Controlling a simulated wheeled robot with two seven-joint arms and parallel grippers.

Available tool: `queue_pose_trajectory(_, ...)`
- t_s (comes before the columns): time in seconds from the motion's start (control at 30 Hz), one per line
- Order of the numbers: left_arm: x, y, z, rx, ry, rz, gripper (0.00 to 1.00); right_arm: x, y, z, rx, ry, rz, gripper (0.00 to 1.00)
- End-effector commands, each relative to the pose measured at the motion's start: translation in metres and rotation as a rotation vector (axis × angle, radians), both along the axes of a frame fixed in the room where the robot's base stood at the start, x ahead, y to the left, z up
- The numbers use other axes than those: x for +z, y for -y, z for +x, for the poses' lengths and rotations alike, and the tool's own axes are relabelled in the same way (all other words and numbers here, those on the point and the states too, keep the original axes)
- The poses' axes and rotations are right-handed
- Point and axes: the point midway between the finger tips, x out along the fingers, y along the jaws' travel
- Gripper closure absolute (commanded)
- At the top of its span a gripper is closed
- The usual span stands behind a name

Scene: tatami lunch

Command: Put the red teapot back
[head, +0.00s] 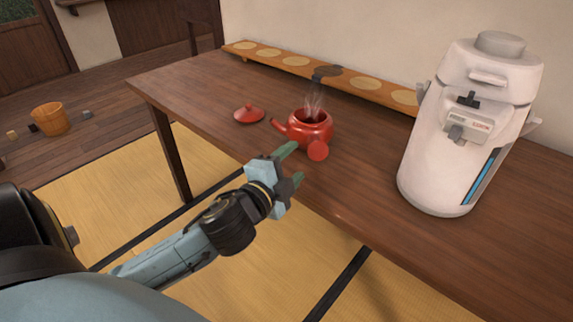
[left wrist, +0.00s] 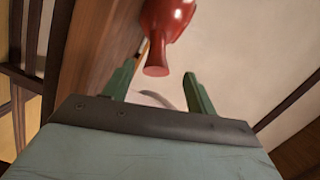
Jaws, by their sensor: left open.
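The red teapot (head: 311,127) stands on the wooden table without its lid, with steam rising from its open top. Its spout points left and its side handle (head: 318,151) points toward me. The red lid (head: 249,113) lies on the table to the left of the teapot. My left gripper (head: 294,163) is open and empty at the table's front edge, just short of the handle. In the left wrist view the red teapot (left wrist: 168,18) shows beyond the open fingers, with the handle's end (left wrist: 156,70) between and ahead of them. My right gripper is not in view.
A low wooden shelf (head: 388,97) with several round pale mats and one dark round spot (head: 326,71) runs along the wall behind the teapot. A large white dispenser (head: 440,165) stands on the right. The wooden table (head: 190,88) is clear at left. A wooden bucket (head: 49,119) stands on the floor.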

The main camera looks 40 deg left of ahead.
Motion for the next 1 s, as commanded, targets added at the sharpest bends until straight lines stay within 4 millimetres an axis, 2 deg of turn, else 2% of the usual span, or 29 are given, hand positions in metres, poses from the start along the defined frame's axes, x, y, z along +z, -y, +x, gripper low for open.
queue_pose_trajectory(0.17,0.001,0.001,-0.015,0.001,0.000,-0.001,0.43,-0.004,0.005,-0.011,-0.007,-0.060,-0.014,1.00)
queue_pose_trajectory(0.27,-0.007,0.001,-0.021,0.022,-0.031,-0.047,0.43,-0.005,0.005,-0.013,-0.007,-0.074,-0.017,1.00)
queue_pose_trajectory(0.37,-0.038,0.002,-0.039,0.103,-0.152,-0.225,0.43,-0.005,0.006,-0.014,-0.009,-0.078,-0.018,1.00)
queue_pose_trajectory(0.47,-0.085,0.014,-0.072,0.229,-0.353,-0.489,0.43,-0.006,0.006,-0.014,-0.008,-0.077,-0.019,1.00)
queue_pose_trajectory(0.5,-0.104,0.023,-0.088,0.282,-0.443,-0.593,0.43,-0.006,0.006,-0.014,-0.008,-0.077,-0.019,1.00)
queue_pose_trajectory(0.6,-0.137,0.048,-0.128,0.393,-0.644,-0.811,0.43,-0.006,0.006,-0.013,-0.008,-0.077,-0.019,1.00)
queue_pose_trajectory(0.67,-0.150,0.063,-0.149,0.446,-0.744,-0.905,0.43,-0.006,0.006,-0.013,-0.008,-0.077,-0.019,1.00)
queue_pose_trajectory(0.7,-0.155,0.071,-0.160,0.472,-0.795,-0.952,0.43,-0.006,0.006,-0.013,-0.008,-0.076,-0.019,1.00)
queue_pose_trajectory(0.8,-0.162,0.084,-0.177,0.511,-0.878,-1.019,0.43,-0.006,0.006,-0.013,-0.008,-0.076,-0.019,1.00)
queue_pose_trajectory(1.0,-0.163,0.087,-0.181,0.522,-0.898,-1.033,0.43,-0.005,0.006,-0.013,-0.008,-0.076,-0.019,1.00)
